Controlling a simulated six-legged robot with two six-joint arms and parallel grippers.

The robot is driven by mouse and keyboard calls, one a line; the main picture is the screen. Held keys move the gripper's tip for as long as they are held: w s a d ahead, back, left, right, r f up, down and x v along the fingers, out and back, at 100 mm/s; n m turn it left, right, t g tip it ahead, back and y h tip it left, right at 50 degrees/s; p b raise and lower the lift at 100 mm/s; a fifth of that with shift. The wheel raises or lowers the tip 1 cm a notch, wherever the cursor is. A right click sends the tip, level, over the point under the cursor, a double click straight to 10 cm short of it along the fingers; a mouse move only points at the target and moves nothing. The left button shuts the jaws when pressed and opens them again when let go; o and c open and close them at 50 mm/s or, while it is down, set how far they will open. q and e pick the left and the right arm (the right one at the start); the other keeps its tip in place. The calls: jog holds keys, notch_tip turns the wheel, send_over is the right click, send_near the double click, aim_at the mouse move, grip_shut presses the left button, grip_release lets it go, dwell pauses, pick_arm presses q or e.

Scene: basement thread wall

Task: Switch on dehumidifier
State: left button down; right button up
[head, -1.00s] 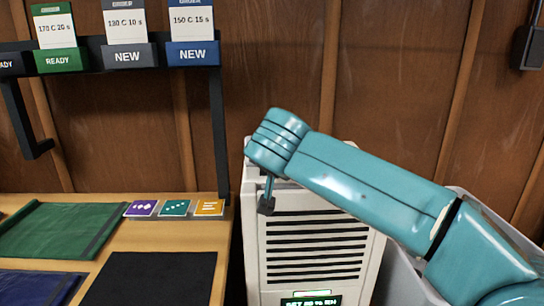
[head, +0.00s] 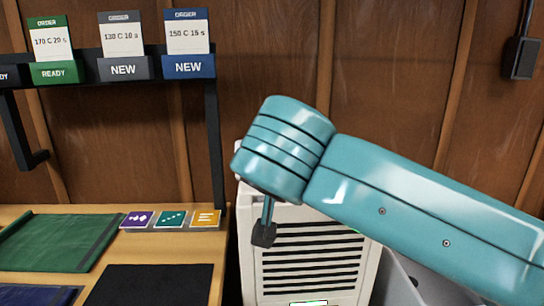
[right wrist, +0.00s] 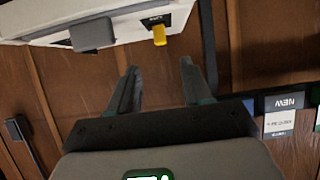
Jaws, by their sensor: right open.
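The dehumidifier (head: 290,216) is a white unit with dark slats, standing right of the worktable in the head view. A lit green strip shows at the bottom edge of that view. In the right wrist view, its pale body (right wrist: 125,24) crosses the top, with a grey block (right wrist: 92,35) and a yellow switch-like piece (right wrist: 159,36) beside a dark label. My right gripper (right wrist: 160,68) is open and empty, its fingertips apart and just short of the yellow piece in that picture. In the head view my right arm hides much of the dehumidifier's top. My left gripper is out of view.
The wooden table (head: 222,256) at left holds green and dark mats and three coloured tiles (head: 172,219). A black rack (head: 214,130) with order cards stands over it. A grey bin (head: 402,285) is right of the dehumidifier. A wooden wall is close behind.

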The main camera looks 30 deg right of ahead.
jog(key=v, duration=0.5)
dwell(0.5)
